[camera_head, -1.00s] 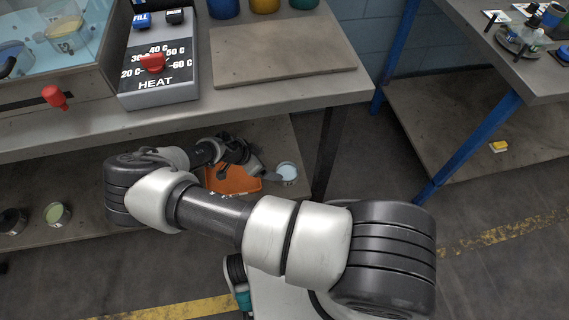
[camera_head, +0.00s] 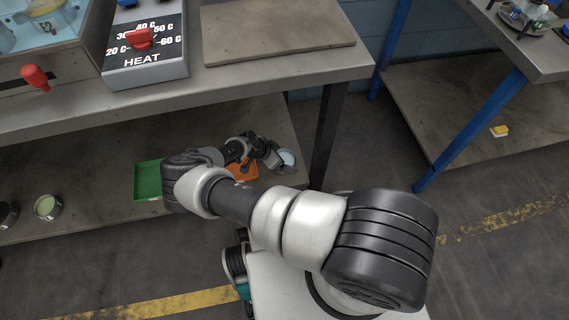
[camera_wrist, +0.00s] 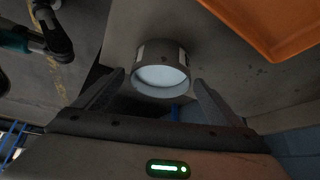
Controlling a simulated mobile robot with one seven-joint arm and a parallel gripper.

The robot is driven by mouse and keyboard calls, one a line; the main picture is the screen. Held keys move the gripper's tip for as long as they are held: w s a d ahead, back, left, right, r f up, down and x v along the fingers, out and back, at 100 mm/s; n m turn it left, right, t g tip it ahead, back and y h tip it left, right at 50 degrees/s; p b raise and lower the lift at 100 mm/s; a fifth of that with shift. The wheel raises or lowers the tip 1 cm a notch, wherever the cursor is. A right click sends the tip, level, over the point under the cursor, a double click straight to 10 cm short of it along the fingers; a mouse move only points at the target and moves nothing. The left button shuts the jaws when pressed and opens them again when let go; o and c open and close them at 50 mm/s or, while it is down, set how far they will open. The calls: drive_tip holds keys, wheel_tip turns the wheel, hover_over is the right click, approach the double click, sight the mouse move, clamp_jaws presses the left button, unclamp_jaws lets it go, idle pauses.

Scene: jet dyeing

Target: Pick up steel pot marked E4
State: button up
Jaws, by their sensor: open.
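A small steel pot with a pale blue inside (camera_head: 287,158) is on the lower shelf under the bench, near its right end. In the wrist view the pot (camera_wrist: 162,62) is centred ahead, its round mouth showing pale blue; no E4 mark is legible. My gripper (camera_wrist: 160,80) is open, with one finger on either side of the pot's near part. I cannot tell whether the fingers touch it. In the head view my gripper (camera_head: 273,160) is beside the pot on its left, partly hidden by my wrist.
An orange tray (camera_head: 246,172) lies just left of the pot; it also shows in the wrist view (camera_wrist: 275,22). A green tray (camera_head: 147,181) and a pot with green contents (camera_head: 47,207) are farther left. The bench top (camera_head: 225,90) overhangs the shelf (camera_head: 95,175); a bench leg (camera_head: 325,135) stands right of the pot.

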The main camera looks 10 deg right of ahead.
drive_tip(key=shift+x, duration=1.05)
drive_tip(key=shift+r, duration=0.1)
drive_tip(key=c, duration=1.5)
drive_tip(key=shift+c, duration=0.2)
